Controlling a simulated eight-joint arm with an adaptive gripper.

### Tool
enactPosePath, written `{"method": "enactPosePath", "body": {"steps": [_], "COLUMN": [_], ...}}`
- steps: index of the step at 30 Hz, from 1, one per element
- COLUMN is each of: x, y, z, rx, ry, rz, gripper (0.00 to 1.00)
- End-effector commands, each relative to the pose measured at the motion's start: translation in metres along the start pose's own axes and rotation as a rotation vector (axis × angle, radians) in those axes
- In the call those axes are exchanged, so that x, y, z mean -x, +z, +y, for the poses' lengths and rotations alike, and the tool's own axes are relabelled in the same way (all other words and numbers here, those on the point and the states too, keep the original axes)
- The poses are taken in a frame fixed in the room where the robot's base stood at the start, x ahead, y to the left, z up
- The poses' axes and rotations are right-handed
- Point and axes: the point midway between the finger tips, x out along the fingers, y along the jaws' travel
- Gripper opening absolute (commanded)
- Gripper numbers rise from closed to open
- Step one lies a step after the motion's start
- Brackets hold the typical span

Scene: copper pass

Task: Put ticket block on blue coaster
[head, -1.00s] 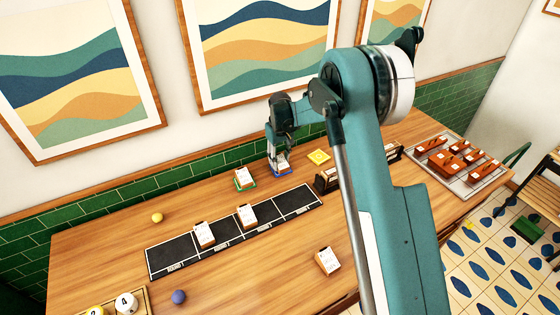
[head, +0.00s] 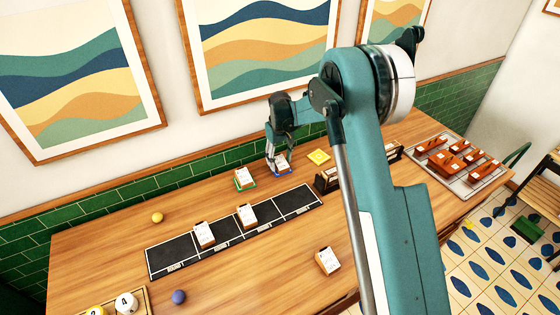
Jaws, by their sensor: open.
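A ticket block (head: 281,161), a wooden block with a white ticket face, rests on the blue coaster (head: 286,174) near the back wall. Only a rim of the coaster shows around the block. My gripper (head: 273,163) is open at the left side of this block, its fingers low and close to it; I cannot tell whether they touch. Another ticket block (head: 242,177) sits on a green coaster (head: 247,188) to the left. More ticket blocks stand on the black mat (head: 203,233) (head: 247,214), and one stands on the bare table (head: 327,260).
A bare yellow coaster (head: 318,157) lies right of the blue one. A dark holder (head: 327,181) stands beside my arm. The black sectioned mat (head: 172,257) crosses the table's middle. A tray of orange-brown items (head: 470,188) is at right.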

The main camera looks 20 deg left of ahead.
Motion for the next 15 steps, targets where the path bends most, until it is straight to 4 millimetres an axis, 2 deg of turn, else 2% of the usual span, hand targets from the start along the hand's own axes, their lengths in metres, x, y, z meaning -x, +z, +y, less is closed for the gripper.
{"method": "enactPosePath", "body": {"steps": [8, 15], "x": [0.034, 0.074], "y": [0.000, 0.000], "z": [0.000, 0.000], "rx": [0.000, 0.000], "ry": [0.000, 0.000], "rz": [0.000, 0.000], "gripper": [0.47, 0.47]}}
